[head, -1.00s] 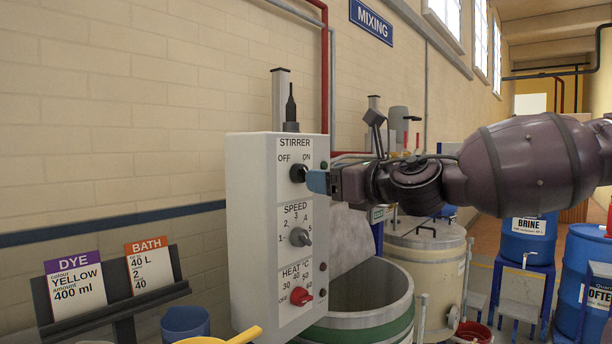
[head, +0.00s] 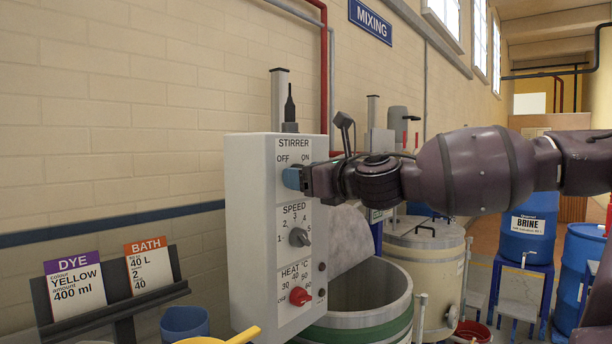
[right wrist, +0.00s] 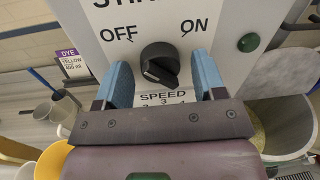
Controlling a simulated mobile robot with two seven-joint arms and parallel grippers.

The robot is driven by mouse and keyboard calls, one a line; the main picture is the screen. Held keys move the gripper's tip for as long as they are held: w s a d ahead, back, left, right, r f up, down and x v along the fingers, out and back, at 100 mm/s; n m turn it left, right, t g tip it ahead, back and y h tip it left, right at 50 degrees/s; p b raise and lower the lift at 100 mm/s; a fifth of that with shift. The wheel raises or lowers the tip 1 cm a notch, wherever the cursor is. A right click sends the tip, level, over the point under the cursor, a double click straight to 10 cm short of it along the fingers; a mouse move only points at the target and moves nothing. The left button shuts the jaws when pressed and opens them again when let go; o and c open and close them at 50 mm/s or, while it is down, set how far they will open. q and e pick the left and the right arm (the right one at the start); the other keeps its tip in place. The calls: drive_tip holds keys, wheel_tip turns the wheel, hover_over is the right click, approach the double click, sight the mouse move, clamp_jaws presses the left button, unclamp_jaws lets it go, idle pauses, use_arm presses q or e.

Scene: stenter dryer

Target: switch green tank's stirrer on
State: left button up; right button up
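The white control box (head: 250,210) stands beside the tank with a green band (head: 368,330). Its top dial is marked STIRRER, with OFF at left and ON at right. In the right wrist view the black stirrer knob (right wrist: 160,64) sits between my blue fingertips, with a gap on each side. I cannot tell surely which mark the knob points to. My right gripper (head: 292,179) is open around the knob and hides it in the head view; its fingers also show in the right wrist view (right wrist: 161,85). My left gripper is out of view.
Below are the grey speed knob (head: 299,237) and the red heat knob (head: 299,296). A card stand (head: 120,305) and a blue container (head: 185,322) are at lower left. A cream tank (head: 430,260) and blue brine drum (head: 528,230) stand behind.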

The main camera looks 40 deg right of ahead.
drive_tip(key=c, duration=0.8)
